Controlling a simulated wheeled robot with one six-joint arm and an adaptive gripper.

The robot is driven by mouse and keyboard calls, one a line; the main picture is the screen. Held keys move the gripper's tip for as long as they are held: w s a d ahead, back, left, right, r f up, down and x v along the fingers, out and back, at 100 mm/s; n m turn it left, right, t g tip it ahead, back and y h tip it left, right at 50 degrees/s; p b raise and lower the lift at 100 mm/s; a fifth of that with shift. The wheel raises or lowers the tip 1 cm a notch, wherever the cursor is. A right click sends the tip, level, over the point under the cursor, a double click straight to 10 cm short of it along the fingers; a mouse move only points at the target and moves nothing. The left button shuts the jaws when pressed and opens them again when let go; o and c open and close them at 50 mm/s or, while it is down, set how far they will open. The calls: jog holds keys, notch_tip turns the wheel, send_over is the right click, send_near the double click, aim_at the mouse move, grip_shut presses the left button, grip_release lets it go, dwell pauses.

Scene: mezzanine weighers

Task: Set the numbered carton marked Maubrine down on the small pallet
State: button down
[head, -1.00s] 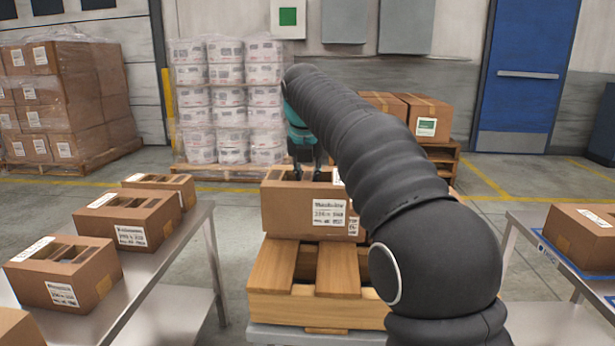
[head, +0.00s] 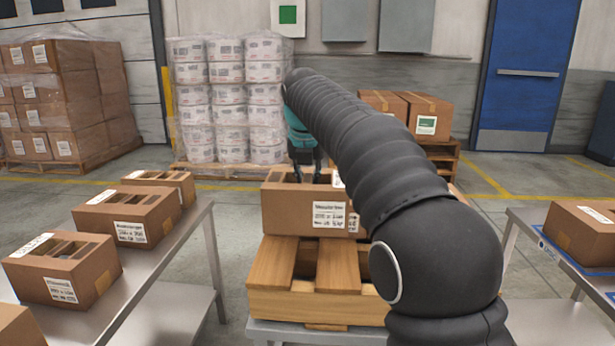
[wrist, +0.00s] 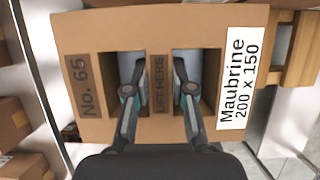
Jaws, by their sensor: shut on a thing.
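The Maubrine carton (head: 292,208) is a brown box with slots in its top and a white label. It is upright over the back part of the small wooden pallet (head: 317,305); I cannot tell whether it touches the slats. In the wrist view the carton (wrist: 85,35) reads Maubrine, 200 x 150 and No. 65. My gripper (wrist: 157,92) reaches into two top slots and is shut on the bar marked LIFT HERE. In the head view my gripper (head: 306,172) is at the carton's top, partly hidden. Pallet slats (wrist: 300,50) show at the wrist view's right.
A metal table (head: 185,262) at left bears several similar slotted cartons (head: 130,215). A carton (head: 582,232) stands on a table at right. My arm hides the pallet's right side.

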jog(key=shift+f, duration=0.15)
dwell(0.3)
jog(key=shift+f+b, duration=3.4)
jog(key=shift+f, duration=2.25)
jog(key=shift+f, duration=0.3)
jog(key=c, duration=0.9)
grip_release()
